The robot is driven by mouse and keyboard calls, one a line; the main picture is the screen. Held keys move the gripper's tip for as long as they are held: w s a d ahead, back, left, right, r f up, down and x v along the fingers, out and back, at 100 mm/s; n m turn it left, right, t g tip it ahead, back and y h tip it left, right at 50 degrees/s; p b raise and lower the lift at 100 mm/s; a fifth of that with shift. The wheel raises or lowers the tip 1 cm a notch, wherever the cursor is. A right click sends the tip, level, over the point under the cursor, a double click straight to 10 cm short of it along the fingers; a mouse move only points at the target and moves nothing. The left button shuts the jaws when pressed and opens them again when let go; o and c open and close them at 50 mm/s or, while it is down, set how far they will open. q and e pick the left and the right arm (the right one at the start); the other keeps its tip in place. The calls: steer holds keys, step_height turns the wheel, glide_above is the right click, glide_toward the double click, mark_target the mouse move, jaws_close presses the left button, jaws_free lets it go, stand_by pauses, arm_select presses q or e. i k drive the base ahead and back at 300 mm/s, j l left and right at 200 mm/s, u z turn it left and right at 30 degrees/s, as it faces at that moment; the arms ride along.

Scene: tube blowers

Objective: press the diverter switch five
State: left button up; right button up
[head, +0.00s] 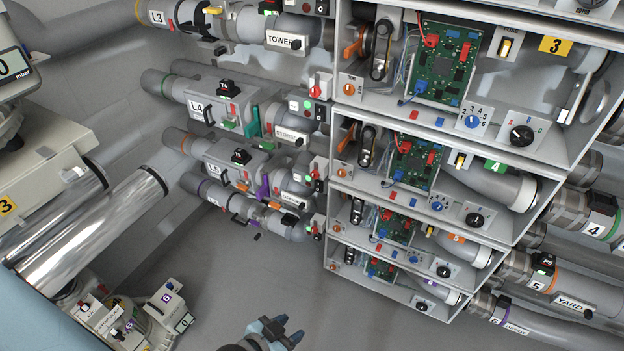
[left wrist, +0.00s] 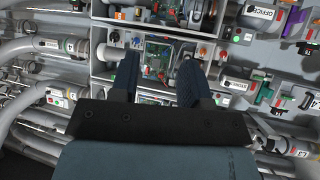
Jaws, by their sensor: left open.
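The shelf bay with the orange 5 label (head: 457,238) is third from the top of the cabinet in the head view. It holds a green circuit board (head: 394,228), a small yellowish switch (head: 430,230) and a black knob (head: 474,220) near its front edge. A pipe marked 5 and YARD (head: 574,302) lies right of the cabinet, with a small black box (head: 545,262) on it. I cannot tell which of these is the diverter switch. My left gripper (head: 273,333) is at the bottom edge, below and left of the bays. In the left wrist view it (left wrist: 158,80) is open and empty. My right gripper is out of view.
Pipes with L3 and L4 labels (head: 197,108) run left of the cabinet (head: 333,150), carrying switches and levers. Silver cylinders (head: 90,230) and a small control box (head: 165,300) stand at the left. Grey floor between gripper and pipes is clear.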

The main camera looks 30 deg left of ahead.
mark_target(318, 186)
steer(key=i+l+u, duration=0.15)
steer(key=i, duration=0.75)
